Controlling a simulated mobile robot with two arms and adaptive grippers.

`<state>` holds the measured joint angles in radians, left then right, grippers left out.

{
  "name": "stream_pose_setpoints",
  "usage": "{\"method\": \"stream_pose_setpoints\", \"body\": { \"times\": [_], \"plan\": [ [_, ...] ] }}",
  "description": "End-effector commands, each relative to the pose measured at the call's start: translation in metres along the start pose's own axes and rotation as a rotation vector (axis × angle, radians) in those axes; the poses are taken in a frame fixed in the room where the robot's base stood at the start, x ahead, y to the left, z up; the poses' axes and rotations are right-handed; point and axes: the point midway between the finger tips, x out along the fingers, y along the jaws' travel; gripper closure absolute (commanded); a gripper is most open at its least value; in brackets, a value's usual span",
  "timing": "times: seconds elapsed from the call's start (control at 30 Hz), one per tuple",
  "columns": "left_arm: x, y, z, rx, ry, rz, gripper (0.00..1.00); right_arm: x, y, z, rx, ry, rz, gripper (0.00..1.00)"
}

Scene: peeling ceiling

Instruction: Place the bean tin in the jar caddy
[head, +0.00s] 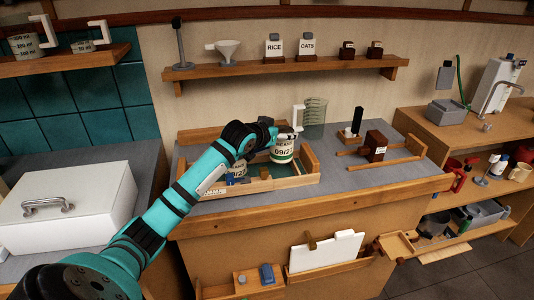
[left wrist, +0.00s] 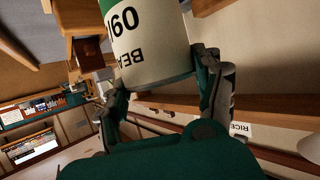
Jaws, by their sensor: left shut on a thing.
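The bean tin (head: 282,155) is white with a green band and black print. My left gripper (head: 285,133) is shut on it. In the left wrist view the tin (left wrist: 150,45) sits between the two fingers of the gripper (left wrist: 165,75), and its far end is cut off. The jar caddy, a low wooden tray (head: 265,185) with a green floor, stands on the grey counter. The tin is upright over its right part; I cannot tell whether it touches the floor. Another labelled tin (head: 238,171) is in the caddy's left part, partly hidden by my arm. My right gripper is out of view.
A clear measuring jug (head: 314,118) stands behind the caddy. To the right are a black-topped item (head: 356,122) and a wooden rack (head: 405,158) with a brown jar (head: 375,147). A shelf (head: 300,67) with jars and a funnel hangs above.

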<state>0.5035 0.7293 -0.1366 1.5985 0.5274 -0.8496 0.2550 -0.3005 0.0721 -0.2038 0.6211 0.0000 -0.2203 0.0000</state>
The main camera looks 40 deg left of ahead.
Motion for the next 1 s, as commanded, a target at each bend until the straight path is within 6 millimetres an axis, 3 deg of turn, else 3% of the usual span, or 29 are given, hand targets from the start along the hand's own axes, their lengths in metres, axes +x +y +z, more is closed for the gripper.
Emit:
{"method": "stream_pose_setpoints", "body": {
  "times": [0.17, 0.4, 0.87, 0.9, 1.0],
  "plan": [
    [0.007, 0.0, 0.016, 0.0, 0.005, 0.0, 0.9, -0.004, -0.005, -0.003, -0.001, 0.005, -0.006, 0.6],
    [0.019, 0.0, 0.045, 0.0, 0.003, 0.0, 0.9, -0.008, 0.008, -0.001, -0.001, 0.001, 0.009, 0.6],
    [0.023, 0.0, 0.054, 0.0, 0.006, 0.0, 0.9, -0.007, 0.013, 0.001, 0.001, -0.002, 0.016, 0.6],
    [0.023, 0.0, 0.056, 0.001, 0.003, 0.0, 0.28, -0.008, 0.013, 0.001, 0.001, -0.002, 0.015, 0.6],
    [0.023, 0.0, 0.056, 0.0, 0.002, 0.0, 0.15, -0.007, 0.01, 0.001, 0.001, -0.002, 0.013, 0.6]
  ]
}}
